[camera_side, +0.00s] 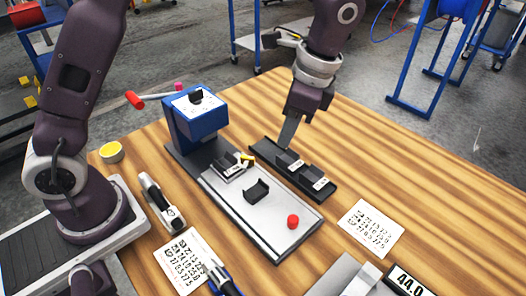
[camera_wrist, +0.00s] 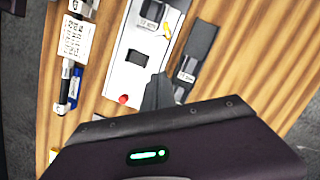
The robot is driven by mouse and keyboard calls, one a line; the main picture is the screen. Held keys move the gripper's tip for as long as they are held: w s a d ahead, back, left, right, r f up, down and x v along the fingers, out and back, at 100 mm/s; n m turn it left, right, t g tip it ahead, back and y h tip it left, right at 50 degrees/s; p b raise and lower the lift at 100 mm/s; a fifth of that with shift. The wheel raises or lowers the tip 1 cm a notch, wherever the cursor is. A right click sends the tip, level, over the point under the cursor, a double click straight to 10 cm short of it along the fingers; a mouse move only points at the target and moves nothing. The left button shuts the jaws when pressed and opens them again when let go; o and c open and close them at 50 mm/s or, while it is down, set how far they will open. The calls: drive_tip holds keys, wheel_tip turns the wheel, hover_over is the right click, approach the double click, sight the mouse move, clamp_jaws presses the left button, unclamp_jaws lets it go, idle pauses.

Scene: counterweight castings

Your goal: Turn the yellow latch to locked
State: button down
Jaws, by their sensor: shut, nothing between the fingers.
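The yellow latch (camera_side: 247,158) sits at the back of the pale metal plate (camera_side: 225,200), beside a dark holder carrying a labelled block (camera_side: 229,164). In the wrist view the yellow latch (camera_wrist: 167,29) is small, near the top, and its exact angle is hard to read. My gripper (camera_side: 286,146) is shut and empty. Its tip is low over the dark rail, to the right of the latch and apart from it. In the wrist view my gripper (camera_wrist: 158,78) points toward the plate, with the latch well beyond its tip.
A dark rail (camera_side: 265,151) with labelled blocks lies right of the plate. A blue press (camera_side: 194,118) with a red-ended handle (camera_side: 135,100) stands behind it. A red button (camera_side: 293,221) and an empty black cradle (camera_side: 257,190) are on the plate. Wood at the right is clear beyond a number sheet (camera_side: 371,229).

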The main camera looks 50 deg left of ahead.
sight(246, 164)
drive_tip(key=x, duration=1)
drive_tip(key=shift+f, duration=0.1)
drive_tip(key=shift+s+a, duration=0.4)
drive_tip(key=shift+a, duration=0.2)
drive_tip(key=shift+s+a, duration=0.35)
drive_tip(key=shift+a, duration=0.2)
drive_tip(key=shift+s+a, duration=0.3)
drive_tip(key=shift+a, duration=0.2)
drive_tip(key=shift+s+m, duration=0.3)
drive_tip(key=shift+m, duration=0.6)
drive_tip(key=shift+s+a+m+t, duration=0.3)
drive_tip(key=shift+m+t, duration=0.1)
drive_tip(key=shift+m, duration=0.6)
drive_tip(key=shift+s+a+m+t, duration=0.15)
drive_tip(key=shift+s+m+t, duration=0.05)
drive_tip(key=shift+m, duration=0.5)
drive_tip(key=shift+s+a+m+t, duration=0.1)
drive_tip(key=shift+s+m+t, duration=0.1)
drive_tip(key=shift+m, duration=0.5)
drive_tip(key=shift+w, duration=0.1)
